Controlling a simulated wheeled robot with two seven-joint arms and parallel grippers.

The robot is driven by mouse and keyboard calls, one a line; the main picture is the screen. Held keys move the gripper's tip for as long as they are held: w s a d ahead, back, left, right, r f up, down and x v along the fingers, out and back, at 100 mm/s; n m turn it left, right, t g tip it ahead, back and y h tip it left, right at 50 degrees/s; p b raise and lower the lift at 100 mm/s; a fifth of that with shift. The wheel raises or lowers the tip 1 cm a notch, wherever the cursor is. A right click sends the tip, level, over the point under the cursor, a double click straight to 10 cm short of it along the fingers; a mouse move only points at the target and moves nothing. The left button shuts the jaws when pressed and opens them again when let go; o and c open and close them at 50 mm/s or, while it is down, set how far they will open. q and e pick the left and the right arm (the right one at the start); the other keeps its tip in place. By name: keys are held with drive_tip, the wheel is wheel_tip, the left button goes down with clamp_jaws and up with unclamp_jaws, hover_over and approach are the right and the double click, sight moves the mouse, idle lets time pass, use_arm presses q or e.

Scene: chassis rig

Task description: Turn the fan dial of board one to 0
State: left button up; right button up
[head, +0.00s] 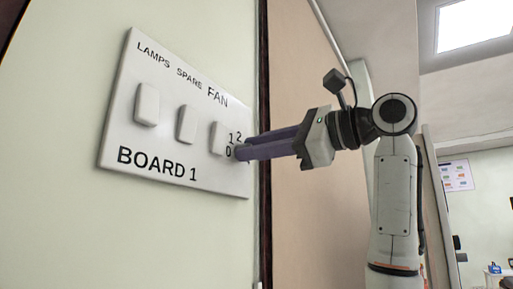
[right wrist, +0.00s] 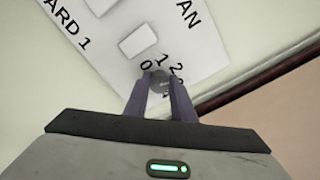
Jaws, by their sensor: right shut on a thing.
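Board one (head: 122,138) is a white panel on the wall, marked LAMPS, SPARE, FAN and BOARD 1. Its grey round fan dial (right wrist: 159,84) sits between the purple fingers of my right gripper (right wrist: 160,84) in the right wrist view. The numbers 0, 1 and 2 are printed around the dial. In the head view my right gripper (head: 243,151) reaches in from the right to the board's right end, and its fingers hide the dial. The gripper is shut on the dial. Which number the dial points at cannot be told. My left gripper is not in view.
White rocker switches sit left of the dial: the lamps switch (head: 147,104), the spare switch (head: 187,124) and the fan switch (head: 217,138), the last close to my fingers. A dark vertical trim (head: 264,220) runs just right of the board.

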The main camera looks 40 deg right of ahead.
drive_tip(key=n+p, duration=0.1)
drive_tip(key=n, duration=0.7)
drive_tip(key=n+p, duration=0.1)
drive_tip(key=n, duration=0.6)
drive_tip(key=f+n+p, duration=0.1)
drive_tip(key=n, duration=0.7)
drive_tip(key=shift+n+p, duration=0.3)
drive_tip(key=shift+p, duration=0.05)
drive_tip(key=o, duration=1.1)
drive_tip(key=shift+d, duration=0.1)
drive_tip(key=shift+c, duration=0.2)
drive_tip(key=shift+r, duration=0.1)
